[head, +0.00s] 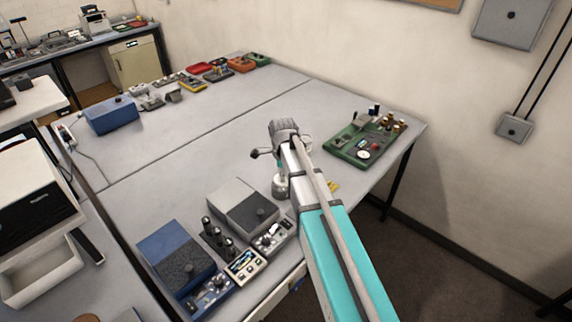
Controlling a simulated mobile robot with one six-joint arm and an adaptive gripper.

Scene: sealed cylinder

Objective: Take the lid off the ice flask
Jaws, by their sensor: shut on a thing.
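My teal and white arm reaches in from the lower right over the near table. Its grey wrist is above the table, and my gripper (282,174) is below it, pointing down and partly hidden by the arm. A small silver, rounded thing, which looks like the ice flask (281,188), stands upright on the table directly under my gripper. My gripper is shut on its top, where the lid is. The fingertips and the lid are too small and covered to make out in detail.
A grey box (242,207) and a blue box (176,257) with small devices stand in front and left. A green board (365,140) with parts is at the right edge. A blue case (111,116) and coloured trays are farther back. The table middle is clear.

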